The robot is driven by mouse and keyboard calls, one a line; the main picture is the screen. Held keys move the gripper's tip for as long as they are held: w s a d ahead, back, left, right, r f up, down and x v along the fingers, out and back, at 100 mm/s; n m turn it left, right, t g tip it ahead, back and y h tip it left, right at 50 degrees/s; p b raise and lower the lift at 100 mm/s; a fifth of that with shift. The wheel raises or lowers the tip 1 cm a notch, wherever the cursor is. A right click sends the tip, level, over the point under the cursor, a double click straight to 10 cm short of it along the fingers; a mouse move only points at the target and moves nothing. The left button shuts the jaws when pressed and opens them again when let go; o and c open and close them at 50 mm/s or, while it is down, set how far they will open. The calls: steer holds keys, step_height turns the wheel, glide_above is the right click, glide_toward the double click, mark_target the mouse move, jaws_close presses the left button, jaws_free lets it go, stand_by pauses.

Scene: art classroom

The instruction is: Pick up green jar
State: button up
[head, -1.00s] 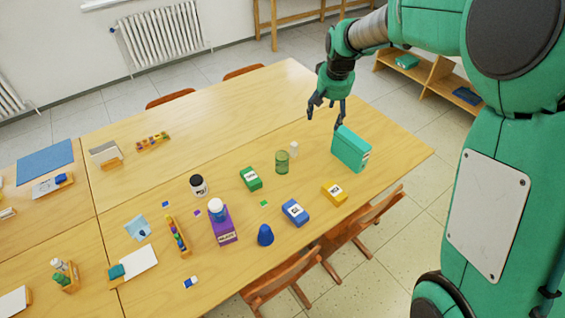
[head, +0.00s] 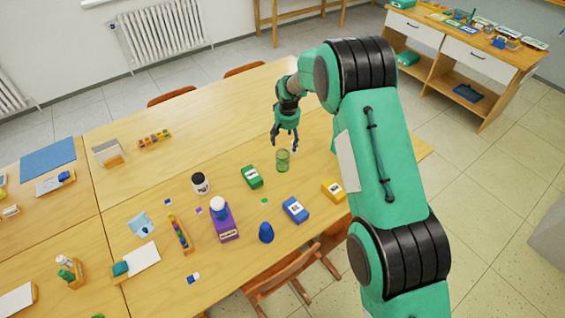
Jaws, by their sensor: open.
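The green jar (head: 282,161) is a small translucent green cylinder standing upright on the wooden table. My gripper (head: 284,146) is open, with its fingers pointing down, just above or behind the jar in the head view. I cannot tell how far the fingertips are from the jar. Nothing is seen between the fingers.
A green box (head: 252,177) lies left of the jar. A blue box (head: 295,210) and a yellow box (head: 332,191) are nearer. My arm covers the table's right side.

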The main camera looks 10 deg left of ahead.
mark_target(282, 155)
steer(key=f, duration=0.1)
steer(key=a+f, duration=0.1)
steer(key=f, duration=0.1)
steer(key=shift+w+a, duration=0.1)
steer(key=shift+a, duration=0.1)
steer(key=shift+w+a+f, duration=0.1)
steer(key=shift+w+f, duration=0.05)
steer(key=shift+f, duration=1.25)
steer(key=shift+w+a+f, duration=0.1)
steer(key=shift+w+f, duration=0.1)
steer(key=shift+f, duration=1.2)
steer(key=shift+w+f, duration=0.15)
steer(key=shift+f, duration=1.25)
steer(key=shift+w+f+b, duration=0.2)
steer(key=shift+f+b, duration=0.15)
steer(key=shift+f, duration=2.25)
steer(key=c, duration=1.2)
